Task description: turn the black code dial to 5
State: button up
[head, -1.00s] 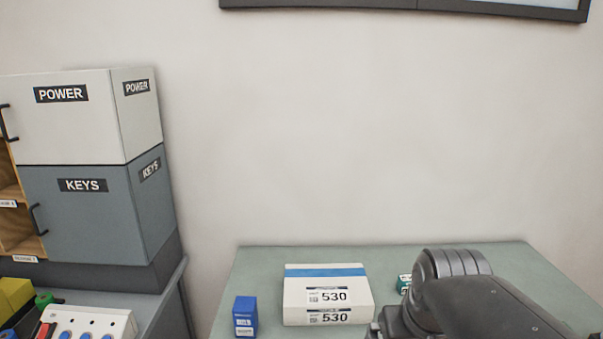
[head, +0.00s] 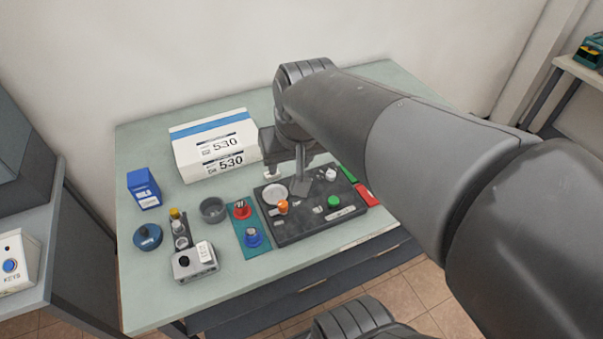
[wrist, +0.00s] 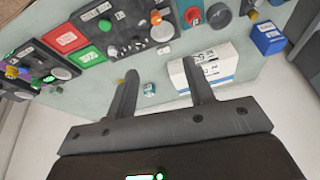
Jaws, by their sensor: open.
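A dark control panel (head: 300,232) lies on the green-grey table. It carries a white disc (head: 275,194), an orange knob (head: 283,207), a green knob (head: 334,201) and a small white knob (head: 331,174). I cannot surely make out the black code dial; part of the panel is behind my gripper in the head view. My gripper (head: 302,187) is over the panel's back part in that view. In the wrist view, my gripper (wrist: 161,69) has its fingers apart with nothing between them. The panel (wrist: 128,38) shows beyond the fingertips there.
A white box (head: 212,146) marked 530 stands behind the panel. A blue box (head: 144,190), a blue lid (head: 147,237), a grey cup (head: 213,209) and a mat (head: 246,222) with red and blue knobs are left. The table (head: 270,283) is bare in front.

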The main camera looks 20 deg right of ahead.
jog(key=w+d+f+m+g, duration=0.35)
jog(key=w+d+f, duration=0.65)
jog(key=w+f, duration=0.4)
jog(key=shift+g, duration=0.35)
notch_tip(320, 180, down, 11)
jog(key=shift+a+r, duration=0.1)
jog(key=shift+r, duration=0.1)
jog(key=c, duration=1)
